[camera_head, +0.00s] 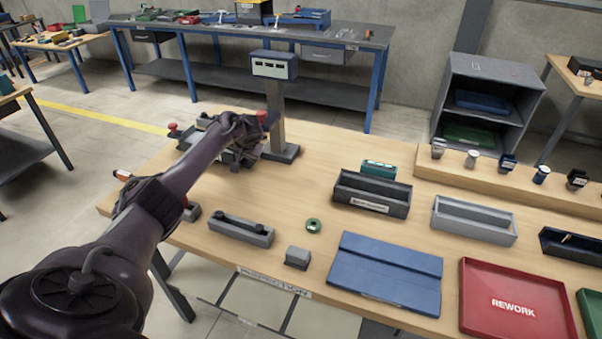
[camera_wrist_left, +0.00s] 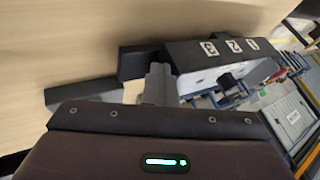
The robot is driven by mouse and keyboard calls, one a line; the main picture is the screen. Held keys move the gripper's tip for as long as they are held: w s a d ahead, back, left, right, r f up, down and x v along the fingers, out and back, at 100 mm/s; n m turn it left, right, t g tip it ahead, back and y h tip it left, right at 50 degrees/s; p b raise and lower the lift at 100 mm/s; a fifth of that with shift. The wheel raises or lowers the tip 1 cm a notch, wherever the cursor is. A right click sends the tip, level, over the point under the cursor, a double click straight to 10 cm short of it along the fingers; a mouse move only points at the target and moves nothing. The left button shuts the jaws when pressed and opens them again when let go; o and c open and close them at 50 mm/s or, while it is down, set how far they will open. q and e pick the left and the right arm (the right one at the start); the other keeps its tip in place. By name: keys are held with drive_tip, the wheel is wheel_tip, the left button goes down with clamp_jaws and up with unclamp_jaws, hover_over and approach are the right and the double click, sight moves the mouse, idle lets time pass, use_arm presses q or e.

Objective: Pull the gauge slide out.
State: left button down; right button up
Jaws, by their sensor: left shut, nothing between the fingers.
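The gauge fixture (camera_head: 187,142), a dark and grey unit with red knobs, stands at the back left of the table, partly hidden by my left arm. In the left wrist view a dark block (camera_wrist_left: 190,52) carries labels 1, 2 and 3, with a pale face and a black knob (camera_wrist_left: 228,82). I cannot tell for certain which part is the gauge slide. My left gripper (camera_head: 247,140) is at the fixture's right side. In the wrist view its shut fingers (camera_wrist_left: 158,82) are empty and close beside the pale face; contact is unclear. My right gripper is not in view.
A grey post with a display box (camera_head: 273,66) stands just behind my left gripper. Dark and grey bins and a red tray are rightward.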

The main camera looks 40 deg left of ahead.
sight(228, 153)
use_arm(q)
drive_tip(key=a, duration=0.2)
drive_tip(key=s+a+b, duration=0.1)
drive_tip(key=a, duration=0.1)
drive_tip(key=shift+f, duration=0.1)
drive_tip(key=shift+s+a, duration=0.1)
drive_tip(key=shift+r, duration=0.25)
